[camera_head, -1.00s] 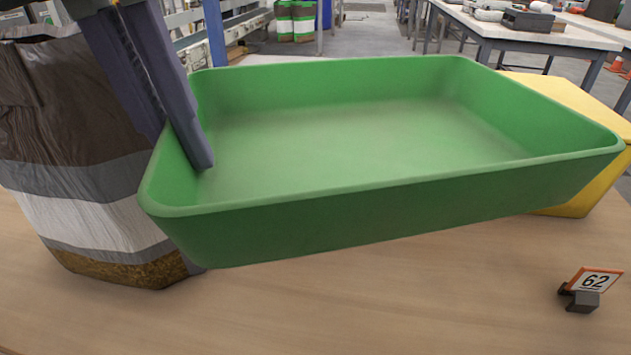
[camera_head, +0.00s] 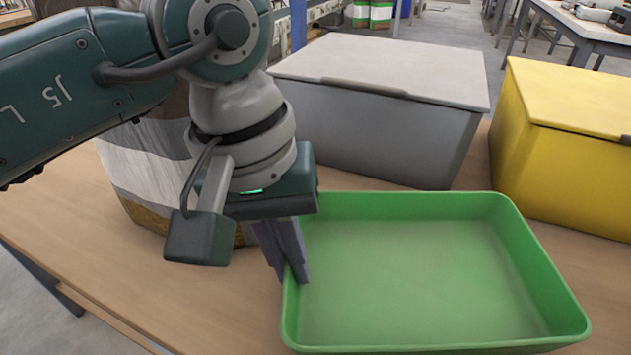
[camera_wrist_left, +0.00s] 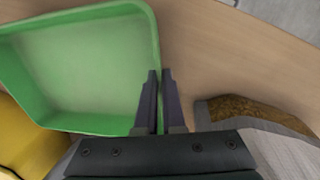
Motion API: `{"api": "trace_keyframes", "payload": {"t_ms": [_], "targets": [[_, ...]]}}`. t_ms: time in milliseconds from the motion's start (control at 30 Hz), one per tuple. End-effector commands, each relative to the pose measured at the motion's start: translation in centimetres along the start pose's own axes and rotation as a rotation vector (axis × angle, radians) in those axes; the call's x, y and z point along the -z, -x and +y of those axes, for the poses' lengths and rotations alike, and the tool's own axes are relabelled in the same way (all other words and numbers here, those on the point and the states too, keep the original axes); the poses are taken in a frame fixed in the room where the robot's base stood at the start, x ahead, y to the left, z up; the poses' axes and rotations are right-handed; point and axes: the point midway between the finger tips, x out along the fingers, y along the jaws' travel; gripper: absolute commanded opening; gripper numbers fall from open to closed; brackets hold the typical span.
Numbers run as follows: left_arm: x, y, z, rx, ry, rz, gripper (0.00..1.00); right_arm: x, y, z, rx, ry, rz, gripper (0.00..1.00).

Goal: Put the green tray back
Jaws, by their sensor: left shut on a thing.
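The green tray (camera_head: 420,275) is empty and level, in the lower right of the head view, over the wooden table. I cannot tell whether its underside touches the table. My left gripper (camera_head: 293,268) points down and is shut on the tray's left wall, one finger inside it. In the left wrist view the tray (camera_wrist_left: 88,62) fills the upper left, and the left gripper's fingers (camera_wrist_left: 160,78) meet its side wall. My right gripper is not in view.
A grey lidded box (camera_head: 385,125) and a yellow lidded box (camera_head: 570,150) stand behind the tray. A striped bag (camera_head: 150,165) stands at the left, partly hidden by my left arm. The wooden table (camera_head: 190,290) is bare at front left.

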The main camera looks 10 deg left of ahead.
Motion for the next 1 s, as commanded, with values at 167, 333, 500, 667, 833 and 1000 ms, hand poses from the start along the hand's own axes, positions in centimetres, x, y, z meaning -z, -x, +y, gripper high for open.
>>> {"api": "trace_keyframes", "payload": {"t_ms": [167,333,500,667,833,1000], "targets": [[0.0,-2.6,-0.3,-0.003,0.002,-0.002,0.00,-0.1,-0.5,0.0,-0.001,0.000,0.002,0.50],[0.0,-2.8,-0.4,-0.002,-0.001,0.000,0.00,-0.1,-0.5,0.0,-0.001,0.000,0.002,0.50],[0.0,-3.0,-0.4,-0.002,-0.001,0.000,0.00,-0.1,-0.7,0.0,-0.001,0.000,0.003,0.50],[0.0,-3.1,-0.5,-0.001,0.000,-0.001,0.13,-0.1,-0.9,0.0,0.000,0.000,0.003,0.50],[0.0,-3.1,-0.5,-0.001,0.000,-0.001,0.32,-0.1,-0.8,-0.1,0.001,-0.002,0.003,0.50],[0.0,-3.1,-0.5,-0.001,0.000,-0.001,0.36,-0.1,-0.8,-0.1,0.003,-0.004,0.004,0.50]]}}
